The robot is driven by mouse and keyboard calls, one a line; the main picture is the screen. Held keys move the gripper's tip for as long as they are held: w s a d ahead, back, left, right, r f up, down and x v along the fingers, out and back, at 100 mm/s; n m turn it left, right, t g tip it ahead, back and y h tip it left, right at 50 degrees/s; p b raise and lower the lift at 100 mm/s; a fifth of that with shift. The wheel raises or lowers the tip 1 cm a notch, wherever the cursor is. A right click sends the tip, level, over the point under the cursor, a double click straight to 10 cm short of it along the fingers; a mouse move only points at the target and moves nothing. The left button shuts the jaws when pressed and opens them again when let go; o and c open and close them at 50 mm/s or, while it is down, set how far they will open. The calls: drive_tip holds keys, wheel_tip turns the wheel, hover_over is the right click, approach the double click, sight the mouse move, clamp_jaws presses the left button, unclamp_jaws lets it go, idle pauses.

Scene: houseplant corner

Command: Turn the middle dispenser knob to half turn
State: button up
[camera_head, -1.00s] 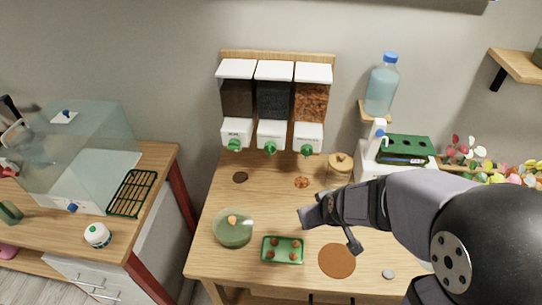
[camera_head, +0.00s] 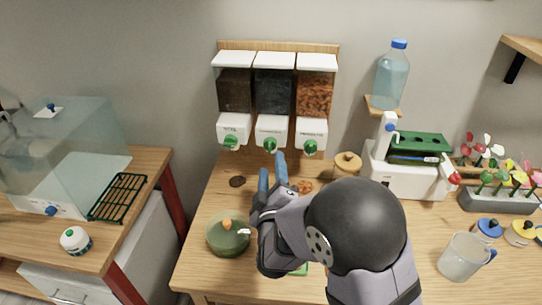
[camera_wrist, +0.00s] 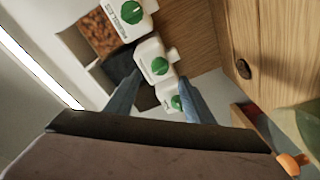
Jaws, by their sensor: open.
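The dispenser holds three clear bins side by side on a wooden backboard, each over a white spout box with a green knob. The middle knob (camera_head: 270,146) is under the dark-filled bin (camera_head: 273,92); it also shows in the wrist view (camera_wrist: 159,66), between the fingers. The left knob (camera_head: 231,143) and right knob (camera_head: 310,147) flank it. My gripper (camera_head: 272,165) is open and empty, its blue fingers pointing up just below and in front of the middle knob, apart from it. In the wrist view my gripper (camera_wrist: 158,90) spreads either side of the middle spout.
A glass bowl (camera_head: 228,236) stands left of my arm on the wooden table. A lidded jar (camera_head: 347,165), a white machine (camera_head: 400,175) and a measuring jug (camera_head: 465,256) stand to the right. A water bottle (camera_head: 391,78) is on a small shelf. My arm hides much of the table front.

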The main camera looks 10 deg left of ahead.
sight(271, 149)
drive_tip(key=shift+w+a+p, duration=0.15)
drive_tip(key=shift+w+p, duration=0.25)
drive_tip(key=shift+w, duration=0.8)
drive_tip(key=shift+w+a+p, duration=0.2)
drive_tip(key=shift+w+p, duration=0.2)
drive_tip(key=shift+w, duration=0.85)
drive_tip(key=shift+w+a+p, duration=0.15)
drive_tip(key=shift+w+p, duration=0.25)
drive_tip(key=shift+w, duration=0.8)
drive_tip(key=c, duration=1)
